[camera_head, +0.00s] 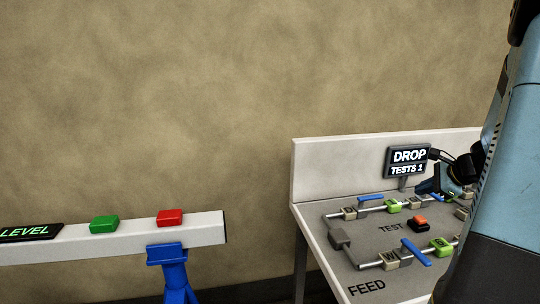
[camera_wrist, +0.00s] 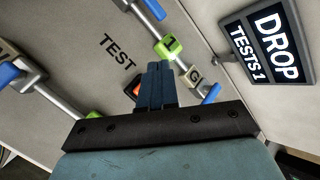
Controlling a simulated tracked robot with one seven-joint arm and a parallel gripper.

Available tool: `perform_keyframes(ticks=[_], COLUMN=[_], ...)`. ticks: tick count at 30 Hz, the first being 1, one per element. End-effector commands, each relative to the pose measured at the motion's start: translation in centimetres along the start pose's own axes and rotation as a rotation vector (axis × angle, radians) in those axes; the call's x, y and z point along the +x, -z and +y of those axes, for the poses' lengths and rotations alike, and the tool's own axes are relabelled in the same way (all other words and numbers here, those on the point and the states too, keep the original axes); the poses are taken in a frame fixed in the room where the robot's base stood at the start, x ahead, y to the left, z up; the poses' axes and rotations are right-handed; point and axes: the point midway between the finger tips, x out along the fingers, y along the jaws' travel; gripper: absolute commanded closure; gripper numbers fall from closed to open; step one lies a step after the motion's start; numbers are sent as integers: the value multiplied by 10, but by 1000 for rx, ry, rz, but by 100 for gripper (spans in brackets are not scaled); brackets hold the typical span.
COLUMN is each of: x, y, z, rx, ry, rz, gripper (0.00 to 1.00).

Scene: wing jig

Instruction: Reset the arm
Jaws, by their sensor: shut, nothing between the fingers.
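My gripper (camera_wrist: 157,84) is shut and empty in the wrist view, its two dark fingers together above the grey bench panel. The fingers partly cover an orange button (camera_wrist: 131,90) near the word TEST. In the head view my arm rises along the right edge, and the wrist is over the right part of the bench (camera_head: 313,222). The fingertips are hard to make out in that view. The orange button (camera_head: 420,222) also shows there, on a dark base.
The bench carries pipes with blue-handled valves (camera_head: 416,252) and green blocks (camera_head: 392,206). A sign (camera_head: 408,161) reading DROP TESTS 1 stands at its back. Left, a white beam on a blue stand (camera_head: 168,256) carries a green block (camera_head: 104,223), a red block (camera_head: 170,217) and a LEVEL display (camera_head: 28,232).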

Motion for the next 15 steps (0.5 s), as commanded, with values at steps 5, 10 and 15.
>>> perform_keyframes(ticks=[5,10,15], x=[-10,-26,-46], y=[-75,-136,-184], z=[19,49,82], rx=[-279,-561,-839], ry=[-91,-178,-250], rz=[-14,-23,-22], gripper=[100,100,100])
